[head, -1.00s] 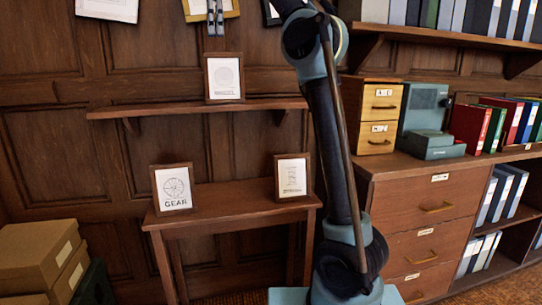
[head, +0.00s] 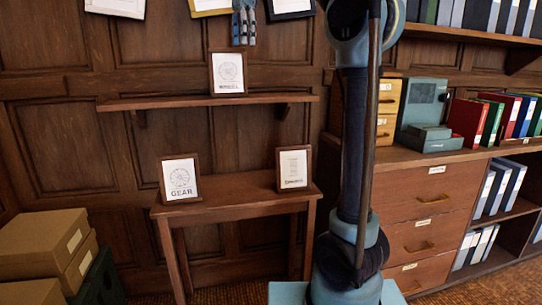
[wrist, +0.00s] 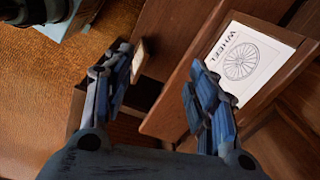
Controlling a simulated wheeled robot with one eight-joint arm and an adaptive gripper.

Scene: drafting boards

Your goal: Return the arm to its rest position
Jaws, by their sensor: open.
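My arm (head: 355,150) rises from its base in the head view and stands close to upright. My gripper (head: 243,22) shows at the top of the head view, in front of the wood-panelled wall and above the small wall shelf. In the wrist view my gripper (wrist: 160,85) has its two blue fingers wide apart, with nothing between them. It appears clear of the surfaces around it.
A framed picture (head: 229,73) stands on the wall shelf (head: 180,102). A GEAR frame (head: 180,179) and another frame (head: 293,169) stand on the table (head: 235,204). Boxes (head: 45,240) are at left, a drawer cabinet (head: 425,210) at right. The wrist view shows a WHEEL frame (wrist: 245,60).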

